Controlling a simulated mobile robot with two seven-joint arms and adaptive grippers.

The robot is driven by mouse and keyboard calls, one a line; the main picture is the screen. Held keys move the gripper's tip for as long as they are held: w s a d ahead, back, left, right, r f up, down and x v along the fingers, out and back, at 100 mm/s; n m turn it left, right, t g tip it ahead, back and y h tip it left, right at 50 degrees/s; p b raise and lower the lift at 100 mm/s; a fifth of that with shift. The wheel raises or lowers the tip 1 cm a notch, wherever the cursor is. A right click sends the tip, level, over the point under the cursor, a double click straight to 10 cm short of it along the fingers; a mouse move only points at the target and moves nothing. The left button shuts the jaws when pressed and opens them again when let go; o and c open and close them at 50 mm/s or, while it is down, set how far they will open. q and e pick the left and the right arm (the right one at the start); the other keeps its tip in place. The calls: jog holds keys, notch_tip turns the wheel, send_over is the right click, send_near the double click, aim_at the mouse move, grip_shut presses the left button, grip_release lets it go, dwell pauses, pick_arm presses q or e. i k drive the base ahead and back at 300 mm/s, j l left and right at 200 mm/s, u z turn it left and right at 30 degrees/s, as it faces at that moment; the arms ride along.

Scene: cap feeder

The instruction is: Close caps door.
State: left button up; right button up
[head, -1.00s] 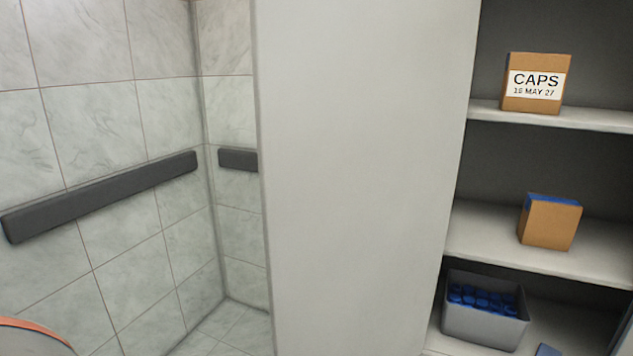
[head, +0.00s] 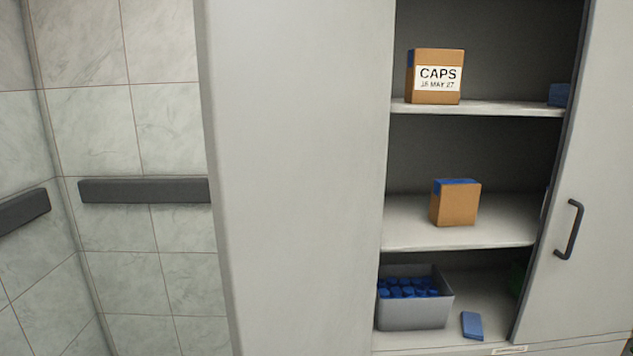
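A grey cabinet (head: 295,180) with open shelves fills the middle and right of the head view. Its grey door (head: 610,190) with a dark bar handle (head: 570,229) is at the far right. The shelf opening to the left of that door is uncovered. A cardboard box labelled CAPS (head: 436,76) stands on the top shelf. Another cardboard box (head: 455,204) with a blue top is on the middle shelf. A grey bin (head: 414,308) of blue caps is on the bottom shelf. Neither of my grippers shows in the head view.
A blue flat piece (head: 472,326) lies beside the bin. A blue item (head: 559,95) sits at the right of the top shelf, partly hidden. Tiled walls with a dark rail (head: 145,190) are at the left.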

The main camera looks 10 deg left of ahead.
aim_at(295, 95)
jog(key=i+j+z, duration=0.25)
jog(key=j, duration=0.2)
jog(key=j+z, duration=0.3)
jog(key=j, duration=0.15)
jog(key=i+j+z, duration=0.1)
jog(key=j+z, duration=0.8)
jog(key=j, duration=0.2)
jog(key=k+j+z, duration=0.1)
jog(key=j+z, duration=0.35)
jog(key=j, duration=0.15)
jog(key=k+j+z, duration=0.2)
jog(key=j+z, duration=0.25)
jog(key=k+j, duration=0.2)
jog(key=k+j+u, duration=0.1)
jog(key=j, duration=0.3)
jog(key=k+j, duration=0.25)
jog(key=j+u, duration=0.05)
